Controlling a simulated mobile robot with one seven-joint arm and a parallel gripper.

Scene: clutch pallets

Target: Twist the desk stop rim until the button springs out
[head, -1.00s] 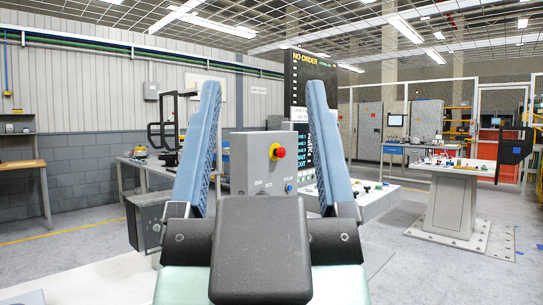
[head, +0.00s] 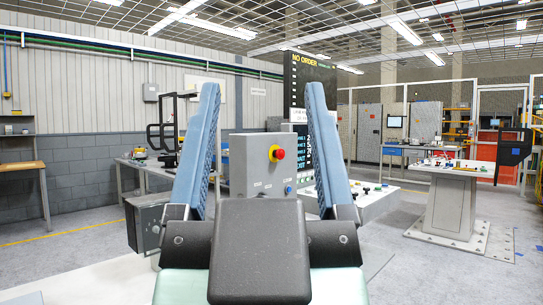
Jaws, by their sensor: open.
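The stop button is red with a yellow collar (head: 277,154). It sits on the upper right of the front of a grey control box (head: 248,172). The box stands ahead of me, between my fingers in the picture. My gripper (head: 264,100) is open, with two blue padded fingers spread wide and nothing between them. The fingers appear nearer to me than the box, and I see no contact with the button. The lower part of the box is hidden behind my dark gripper body.
A tall dark display (head: 310,85) reading "NO ORDER" stands behind the box. A pale desk surface (head: 370,200) with small knobs lies to the right. A pedestal table (head: 450,168) with small parts stands further right. Open floor lies between them.

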